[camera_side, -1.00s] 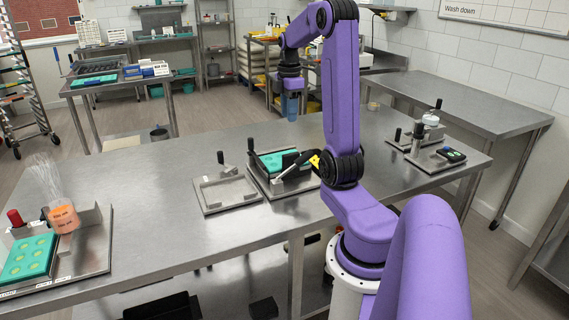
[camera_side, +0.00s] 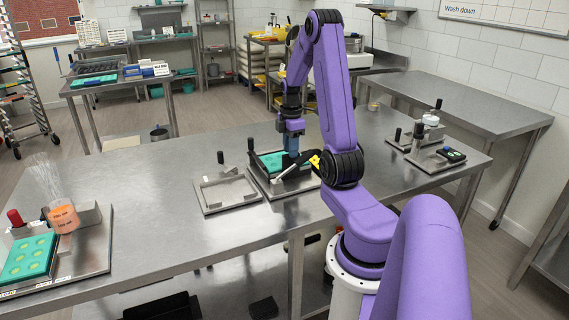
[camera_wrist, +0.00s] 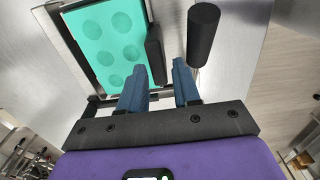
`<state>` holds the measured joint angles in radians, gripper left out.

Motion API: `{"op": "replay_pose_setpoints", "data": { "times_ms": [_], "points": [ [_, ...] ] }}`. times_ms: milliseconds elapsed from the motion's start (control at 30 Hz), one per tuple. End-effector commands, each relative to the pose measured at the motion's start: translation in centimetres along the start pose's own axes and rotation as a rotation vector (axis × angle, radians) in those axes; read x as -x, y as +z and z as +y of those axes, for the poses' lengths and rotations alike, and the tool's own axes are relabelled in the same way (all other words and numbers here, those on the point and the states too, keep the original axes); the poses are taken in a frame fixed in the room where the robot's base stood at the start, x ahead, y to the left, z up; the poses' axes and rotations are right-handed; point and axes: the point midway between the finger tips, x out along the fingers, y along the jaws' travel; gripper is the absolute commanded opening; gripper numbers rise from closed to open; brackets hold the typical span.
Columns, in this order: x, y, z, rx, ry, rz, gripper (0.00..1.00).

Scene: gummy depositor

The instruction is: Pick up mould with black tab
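The teal mould (camera_wrist: 104,42) with round cavities lies in a metal frame in the wrist view. Its black tab (camera_wrist: 153,50) stands on the mould's right edge. In the side view this mould (camera_side: 270,159) sits in the fixture at the middle of the table. My gripper (camera_wrist: 158,66) is open, its two blue fingers apart with nothing visible held. The tab appears ahead of the gap between the fingertips; I cannot tell the remaining distance. In the side view my gripper (camera_side: 291,147) points down just over the mould's right side and partly hides the tab.
A black upright handle (camera_wrist: 203,32) stands close to the right finger. An empty metal frame (camera_side: 226,191) lies left of the fixture. Another teal mould (camera_side: 28,258) and an orange cup (camera_side: 64,218) are at far left. A further station (camera_side: 428,150) stands right.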

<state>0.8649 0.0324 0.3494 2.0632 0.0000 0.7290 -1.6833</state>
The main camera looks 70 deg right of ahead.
Motion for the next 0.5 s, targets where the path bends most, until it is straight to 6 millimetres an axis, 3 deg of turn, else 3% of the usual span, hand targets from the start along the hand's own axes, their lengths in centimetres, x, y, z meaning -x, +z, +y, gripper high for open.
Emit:
{"op": "replay_pose_setpoints", "data": {
  "times_ms": [300,500],
  "points": [
    [-4.1,0.3,0.2,0.0,-0.004,0.0,0.32],
    [-4.9,0.3,0.3,0.0,0.0,0.0,0.32]
  ]
}}
